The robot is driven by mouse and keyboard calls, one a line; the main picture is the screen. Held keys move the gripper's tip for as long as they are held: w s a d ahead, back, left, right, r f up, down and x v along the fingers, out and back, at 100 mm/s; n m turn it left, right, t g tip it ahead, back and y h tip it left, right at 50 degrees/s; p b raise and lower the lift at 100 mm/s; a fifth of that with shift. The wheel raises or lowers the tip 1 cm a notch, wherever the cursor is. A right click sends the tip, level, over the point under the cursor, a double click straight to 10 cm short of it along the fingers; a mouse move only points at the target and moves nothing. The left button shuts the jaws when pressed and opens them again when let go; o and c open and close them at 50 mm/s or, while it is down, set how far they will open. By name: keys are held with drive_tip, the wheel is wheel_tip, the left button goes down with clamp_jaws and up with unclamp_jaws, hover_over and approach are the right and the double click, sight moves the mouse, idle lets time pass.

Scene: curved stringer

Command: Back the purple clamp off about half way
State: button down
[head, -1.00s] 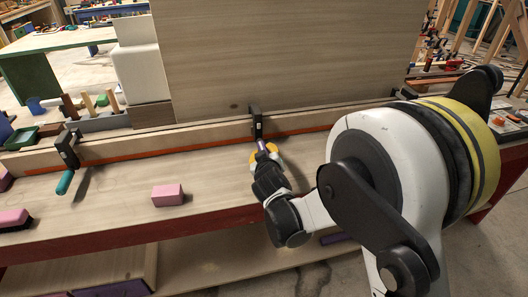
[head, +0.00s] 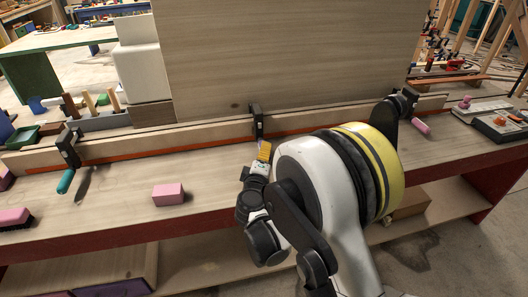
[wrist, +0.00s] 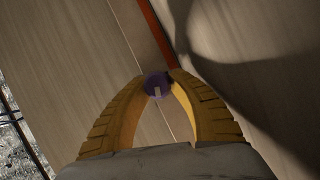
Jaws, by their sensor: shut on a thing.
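The purple clamp's black frame (head: 256,118) stands upright on the long wooden strip, in the middle of the bench in the head view. Its purple handle is seen end-on in the wrist view (wrist: 157,85), with a pale mark on its end. My gripper (head: 264,152) is right below the clamp, with its yellow fingers (wrist: 158,92) shut on the purple handle from both sides. In the head view the fingers hide most of the handle. The screw and the pad behind the handle are hidden in both views.
A clamp with a teal handle (head: 66,181) grips the strip at the left, and one with a pink handle (head: 421,127) at the right. A pink block (head: 168,194) and a pink brush (head: 15,217) lie on the bench. A tall wooden panel (head: 290,55) stands behind.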

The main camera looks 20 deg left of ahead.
drive_tip(key=shift+n, duration=0.5)
drive_tip(key=shift+t, duration=0.3)
drive_tip(key=c, duration=1.2)
unclamp_jaws()
drive_tip(key=s, duration=0.2)
drive_tip(key=s+d, duration=0.1)
drive_tip(key=s, duration=0.4)
drive_tip(key=shift+s+d+r, duration=0.15)
drive_tip(key=shift+s, duration=0.05)
